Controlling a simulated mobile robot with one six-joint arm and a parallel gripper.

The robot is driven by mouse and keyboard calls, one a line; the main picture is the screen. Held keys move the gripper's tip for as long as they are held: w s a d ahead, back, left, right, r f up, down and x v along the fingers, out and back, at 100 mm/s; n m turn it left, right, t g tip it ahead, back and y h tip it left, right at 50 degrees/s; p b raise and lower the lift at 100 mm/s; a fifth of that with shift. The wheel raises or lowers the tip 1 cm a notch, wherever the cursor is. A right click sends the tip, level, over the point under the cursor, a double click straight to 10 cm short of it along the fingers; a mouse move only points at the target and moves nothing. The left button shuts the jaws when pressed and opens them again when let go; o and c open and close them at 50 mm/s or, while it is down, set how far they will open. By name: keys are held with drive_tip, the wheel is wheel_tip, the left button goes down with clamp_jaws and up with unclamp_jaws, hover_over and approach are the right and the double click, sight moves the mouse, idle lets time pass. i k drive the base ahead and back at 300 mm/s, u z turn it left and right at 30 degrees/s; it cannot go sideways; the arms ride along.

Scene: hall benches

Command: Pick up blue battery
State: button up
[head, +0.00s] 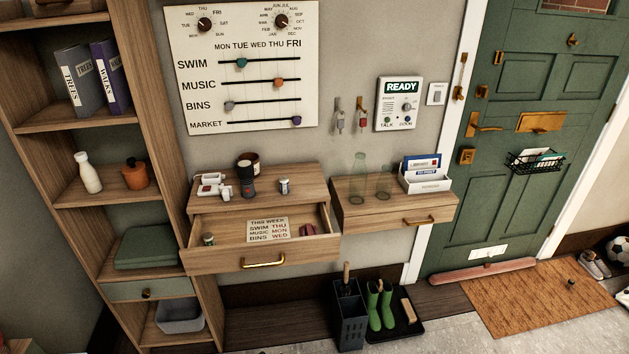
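I cannot clearly make out a blue battery at this size. A small green-and-dark cylinder (208,239) lies at the left inside the open drawer (262,259). A small dark red item (307,230) lies at the drawer's right, next to a paper note (268,230). On the cabinet top (305,196) stands a small grey-white cylinder (284,185), right of a dark torch-like object (247,183). A white device (211,186) with small parts lies left of it. My gripper is not in view.
A shelf unit (148,236) stands left of the drawer. To the right, a wall-mounted drawer unit (378,215) holds glass bottles and a white card box (426,183). An umbrella stand (348,315) and green boots (380,305) stand below. Open floor lies at the lower right.

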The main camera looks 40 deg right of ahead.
sight(284, 180)
drive_tip(key=z, duration=0.75)
drive_tip(key=k, duration=1)
drive_tip(key=i, duration=0.8)
drive_tip(key=z, duration=0.05)
